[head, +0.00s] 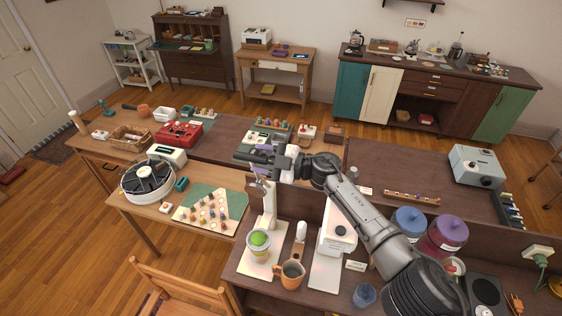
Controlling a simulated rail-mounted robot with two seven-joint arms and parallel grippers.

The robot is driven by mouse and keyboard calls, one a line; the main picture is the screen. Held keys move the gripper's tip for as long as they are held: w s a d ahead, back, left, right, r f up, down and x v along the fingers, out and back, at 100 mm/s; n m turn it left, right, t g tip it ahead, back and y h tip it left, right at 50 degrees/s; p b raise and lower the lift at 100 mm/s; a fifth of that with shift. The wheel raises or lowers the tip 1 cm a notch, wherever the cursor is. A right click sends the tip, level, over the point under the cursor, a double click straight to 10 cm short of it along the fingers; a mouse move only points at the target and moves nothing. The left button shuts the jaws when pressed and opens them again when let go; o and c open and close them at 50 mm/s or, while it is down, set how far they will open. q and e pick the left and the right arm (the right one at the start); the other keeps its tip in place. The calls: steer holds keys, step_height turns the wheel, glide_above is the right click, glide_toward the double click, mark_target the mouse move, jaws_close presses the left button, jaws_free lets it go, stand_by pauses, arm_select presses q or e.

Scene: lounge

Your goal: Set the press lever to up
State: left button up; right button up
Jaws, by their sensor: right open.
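A white press (269,207) stands on a pale base at the left end of the dark counter, with a green item in a light cup (258,241) below its head. A thin lever (258,183) shows near the top of its column. My gripper and wrist partly hide it, so its exact position is hard to tell. My right gripper (247,160) is open, close above the press top and pointing left. I cannot tell whether it touches the lever. My left gripper is not in view.
An orange mug (290,273), a white machine (338,237) and a blue cup (364,295) stand right of the press. Blue and purple lidded jars (448,233) stand farther right. A game board (211,211) lies on the wooden table to the left.

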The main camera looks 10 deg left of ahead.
steer(key=s+d+b, duration=0.1)
steer(key=d+b, duration=0.1)
steer(key=d, duration=1.1)
steer(key=shift+s+d+b, duration=0.15)
steer(key=shift+b, duration=0.25)
steer(key=shift+f, duration=0.1)
steer(key=s+a+f+m+t+h+p, duration=0.1)
steer(key=s+f+m+t, duration=0.1)
steer(key=m+t, duration=0.35)
steer(key=s+a+f+m+t+p, duration=0.1)
steer(key=s+f+m+t+p, duration=0.15)
steer(key=m+t, duration=0.3)
steer(key=s+d+f+m+t+h+p, duration=0.2)
steer(key=s+d+f+m+h, duration=0.85)
steer(key=d+h, duration=0.2)
steer(key=s+d+f+g+h, duration=0.1)
steer(key=s+d+f+g, duration=0.1)
steer(key=s, duration=0.8)
steer(key=s+d+f+m+g+h+p, duration=0.1)
steer(key=s+d+f+g+h, duration=0.1)
steer(key=s+d+g, duration=0.3)
steer(key=s+d+f+m+g+h+p, duration=0.1)
steer(key=s+d+g, duration=0.3)
steer(key=s, duration=1)
steer(key=shift+s+d+f, duration=0.3)
steer(key=shift+d+f, duration=0.2)
steer(key=shift+d, duration=0.3)
